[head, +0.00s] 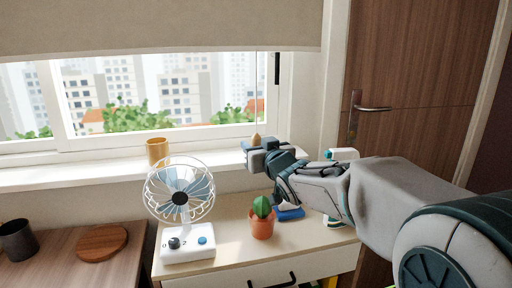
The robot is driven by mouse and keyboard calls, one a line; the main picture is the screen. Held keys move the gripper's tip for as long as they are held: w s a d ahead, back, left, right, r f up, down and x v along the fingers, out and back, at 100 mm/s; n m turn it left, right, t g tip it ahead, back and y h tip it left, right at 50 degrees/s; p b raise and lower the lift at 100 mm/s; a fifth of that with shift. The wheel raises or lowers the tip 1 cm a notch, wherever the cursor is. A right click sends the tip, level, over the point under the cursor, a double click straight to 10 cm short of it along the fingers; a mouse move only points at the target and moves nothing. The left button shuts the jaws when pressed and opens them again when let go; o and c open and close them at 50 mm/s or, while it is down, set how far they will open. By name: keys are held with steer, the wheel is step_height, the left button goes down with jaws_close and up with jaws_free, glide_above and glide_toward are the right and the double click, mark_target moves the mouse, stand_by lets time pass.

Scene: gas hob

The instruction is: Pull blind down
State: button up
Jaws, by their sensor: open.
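The beige roller blind (170,25) hangs across the top of the window, with its lower edge well above the sill. A thin pull cord (257,95) runs down from the blind's right part and ends in a small wooden knob (256,140). My gripper (257,155) is open and reaches in from the right, its fingers right at the knob's lower end. The fingers hide whatever lies below the knob. I cannot tell whether they touch it.
A desk fan (181,195), a potted cactus (262,222) and a blue object (291,214) stand on the cabinet (245,260) below my gripper. An orange cup (158,151) is on the sill. A wooden door (420,80) is at right. The air before the window is clear.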

steer(key=shift+w+a, duration=0.1)
steer(key=shift+w, duration=0.05)
jaws_close()
step_height(320, 180, down, 4)
steer(key=b, duration=0.3)
steer(key=shift+f, duration=0.1)
jaws_free()
